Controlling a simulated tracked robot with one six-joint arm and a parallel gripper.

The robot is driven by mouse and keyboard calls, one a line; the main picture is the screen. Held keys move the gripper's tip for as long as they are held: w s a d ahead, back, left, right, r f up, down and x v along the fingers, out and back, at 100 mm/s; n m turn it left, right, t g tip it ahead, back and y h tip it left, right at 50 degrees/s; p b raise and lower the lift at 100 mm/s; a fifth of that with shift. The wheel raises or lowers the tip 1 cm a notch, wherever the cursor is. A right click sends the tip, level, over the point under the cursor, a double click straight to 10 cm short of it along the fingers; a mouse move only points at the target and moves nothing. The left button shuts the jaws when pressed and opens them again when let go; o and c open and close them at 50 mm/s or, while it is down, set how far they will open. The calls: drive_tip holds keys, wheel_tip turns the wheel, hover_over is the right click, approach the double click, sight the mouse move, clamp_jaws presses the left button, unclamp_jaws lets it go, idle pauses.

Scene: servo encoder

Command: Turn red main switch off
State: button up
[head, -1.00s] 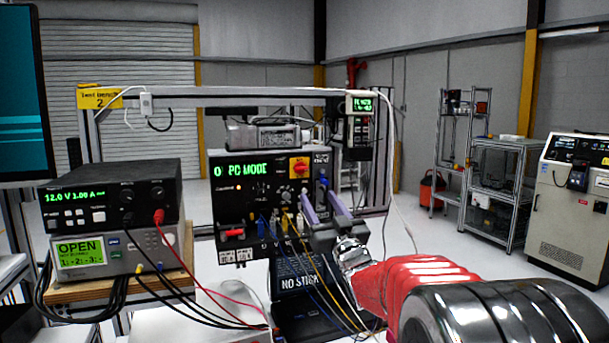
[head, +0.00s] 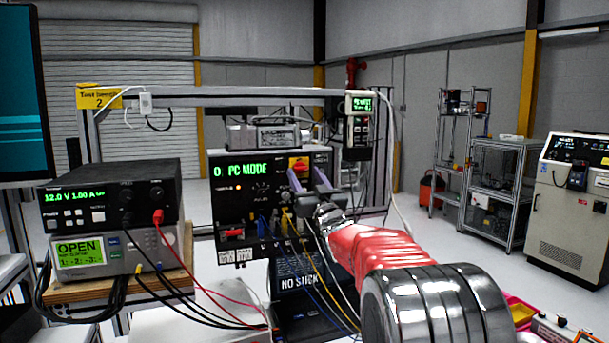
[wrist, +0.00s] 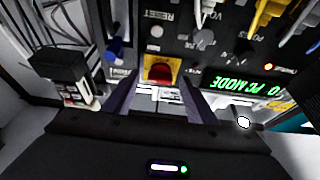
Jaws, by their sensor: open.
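The red main switch (head: 299,162) is a red knob on a yellow plate at the upper right of the black control panel (head: 232,198). In the head view my gripper's fingers partly cover its lower part. In the wrist view the red knob (wrist: 158,73) shows upside down, centred between the fingers. My gripper (head: 306,177) is open, its two purple-grey fingers pointing at the panel. In the wrist view my gripper (wrist: 158,82) has one finger on each side of the knob. Contact between fingers and knob cannot be made out.
The green display (head: 243,170) reads PC MODE. Blue and yellow cables (head: 286,222) plug in low on the panel, below my gripper. A handheld meter (head: 360,118) hangs from the frame at upper right. A power supply (head: 110,200) stands at left.

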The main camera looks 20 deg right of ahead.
drive_tip(key=shift+x, duration=0.75)
drive_tip(key=shift+c, duration=0.6)
drive_tip(key=c, duration=0.9)
drive_tip(key=shift+d, duration=0.1)
drive_tip(key=shift+c, duration=0.3)
